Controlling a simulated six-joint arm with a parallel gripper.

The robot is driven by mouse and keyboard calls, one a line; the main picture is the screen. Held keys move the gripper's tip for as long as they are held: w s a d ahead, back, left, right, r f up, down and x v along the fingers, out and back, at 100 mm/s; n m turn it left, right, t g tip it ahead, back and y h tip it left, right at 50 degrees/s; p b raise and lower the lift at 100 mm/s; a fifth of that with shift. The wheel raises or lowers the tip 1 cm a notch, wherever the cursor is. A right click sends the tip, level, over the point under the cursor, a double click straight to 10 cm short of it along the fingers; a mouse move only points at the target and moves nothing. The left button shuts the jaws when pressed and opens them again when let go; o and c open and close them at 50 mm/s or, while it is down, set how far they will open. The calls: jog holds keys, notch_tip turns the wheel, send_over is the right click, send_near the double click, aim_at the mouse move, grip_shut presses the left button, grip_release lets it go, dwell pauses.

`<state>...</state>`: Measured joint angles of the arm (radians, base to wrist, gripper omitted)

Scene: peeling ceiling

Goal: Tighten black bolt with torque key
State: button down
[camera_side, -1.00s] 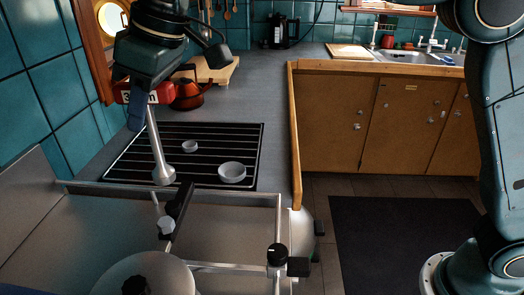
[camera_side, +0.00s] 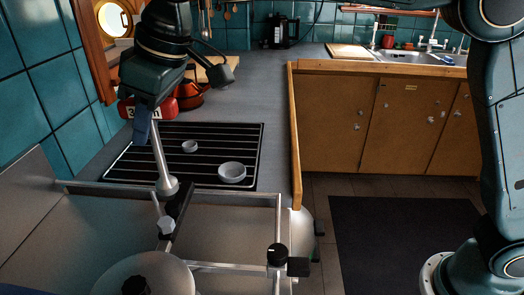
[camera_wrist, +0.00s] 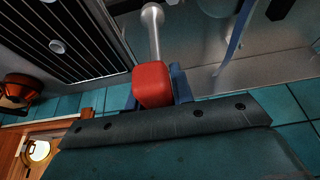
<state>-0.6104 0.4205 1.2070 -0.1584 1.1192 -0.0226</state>
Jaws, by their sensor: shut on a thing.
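The torque key has a red handle (camera_side: 163,108) and a silver shaft (camera_side: 160,155) with a wide round tip. My gripper (camera_side: 146,121) is shut on the red handle, and the shaft points down, slightly tilted. In the wrist view the red handle (camera_wrist: 152,85) sits between my blue fingers, with the tip near the top edge. In the side view the tip overlaps the upper end of a black bar (camera_side: 180,208); I cannot tell whether they touch. A silver bolt (camera_side: 166,226) sits at the bar's lower end. A black knob-like part (camera_side: 277,254) stands on the frame's right corner. I cannot tell which part is the black bolt.
A metal frame (camera_side: 235,191) surrounds the work area, with a rounded metal dome (camera_side: 175,275) in front. A red kettle (camera_side: 190,97) stands behind my gripper. Counter space right of the kettle is clear.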

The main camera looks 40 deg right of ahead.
jog(key=shift+f, duration=1.05)
jog(key=n+g+y, duration=0.1)
jog(key=n, duration=0.3)
jog(key=shift+s+n+g, duration=0.1)
jog(key=shift+n+g, duration=0.3)
jog(key=shift+n, duration=0.2)
dwell(0.4)
jog(key=shift+n+g, duration=0.3)
jog(key=shift+n, duration=0.7)
jog(key=shift+n, duration=0.3)
jog(key=shift+s+f, duration=0.1)
